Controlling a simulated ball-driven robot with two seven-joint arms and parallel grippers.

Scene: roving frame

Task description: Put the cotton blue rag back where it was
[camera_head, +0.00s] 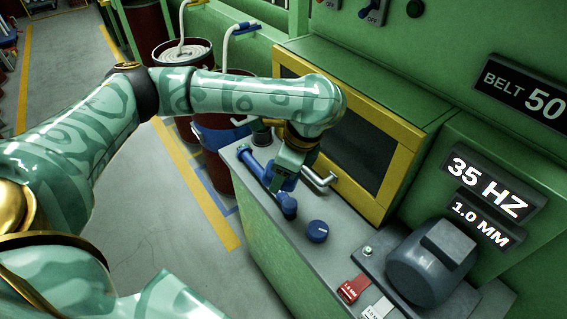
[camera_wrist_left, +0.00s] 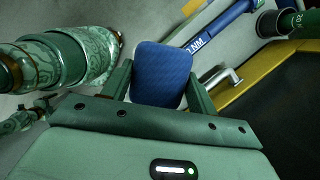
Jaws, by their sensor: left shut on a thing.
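The blue rag (camera_wrist_left: 160,75) shows in the left wrist view as a woven blue pad between the two fingers of my left gripper (camera_wrist_left: 160,88). The gripper is shut on it. In the head view my left gripper (camera_head: 287,172) points down over the grey bench top, beside a blue wrench. The rag is mostly hidden there by the gripper and wrist, and I cannot tell whether it touches the bench. My right gripper is not in view.
The blue wrench (camera_head: 252,160) lies on the grey bench (camera_head: 300,262); it also shows in the left wrist view (camera_wrist_left: 222,30). A yellow-framed door (camera_head: 355,145) with handle is close behind.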

